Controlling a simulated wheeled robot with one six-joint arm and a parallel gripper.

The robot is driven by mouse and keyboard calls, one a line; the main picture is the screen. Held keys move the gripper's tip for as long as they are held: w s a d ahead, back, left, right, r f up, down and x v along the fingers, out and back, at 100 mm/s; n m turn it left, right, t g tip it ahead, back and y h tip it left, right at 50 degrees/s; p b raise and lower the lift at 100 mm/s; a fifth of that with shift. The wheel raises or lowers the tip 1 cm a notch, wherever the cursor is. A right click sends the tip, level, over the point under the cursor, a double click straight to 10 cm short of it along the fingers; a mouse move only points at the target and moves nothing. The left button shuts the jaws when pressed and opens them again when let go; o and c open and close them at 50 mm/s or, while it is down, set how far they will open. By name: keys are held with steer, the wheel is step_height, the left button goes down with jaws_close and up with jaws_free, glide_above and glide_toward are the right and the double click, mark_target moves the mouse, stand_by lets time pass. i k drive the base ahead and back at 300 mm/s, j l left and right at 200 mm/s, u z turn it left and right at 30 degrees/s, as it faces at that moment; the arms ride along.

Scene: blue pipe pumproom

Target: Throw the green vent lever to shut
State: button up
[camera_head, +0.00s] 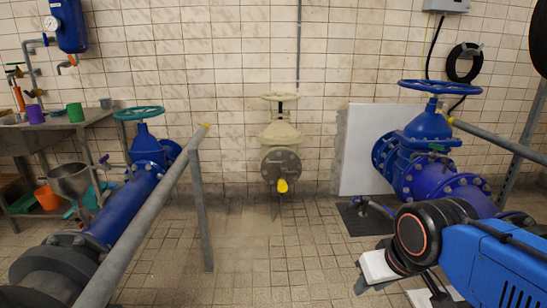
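A small green piece (437,147), which looks like the green vent lever, shows on the body of the large blue valve (428,128) at the right. It is small in view, and I cannot tell its exact angle. My gripper (397,285) is at the lower right, below and in front of that valve, well apart from the green piece. Its two pale jaws stand apart with floor showing between them, and nothing is seen in it. The lower edge of the picture cuts off part of it.
A grey rail (150,210) runs along the left blue pipe (125,205). A cream valve (280,135) stands at the middle wall. A bench (60,127) with cups is at the left. Another grey rail (500,140) passes behind the right valve. The middle floor is clear.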

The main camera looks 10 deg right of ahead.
mark_target(435, 147)
steer(key=i+l, duration=0.15)
steer(key=i, duration=0.4)
steer(key=i+l, duration=0.1)
steer(key=i, duration=0.45)
steer(key=i+l, duration=0.15)
steer(key=i, duration=0.4)
steer(key=i+z, duration=0.35)
steer(key=i, duration=0.2)
steer(key=i+j+z, duration=0.1)
steer(key=i+z, duration=0.25)
steer(key=i, duration=0.15)
steer(key=z, duration=0.85)
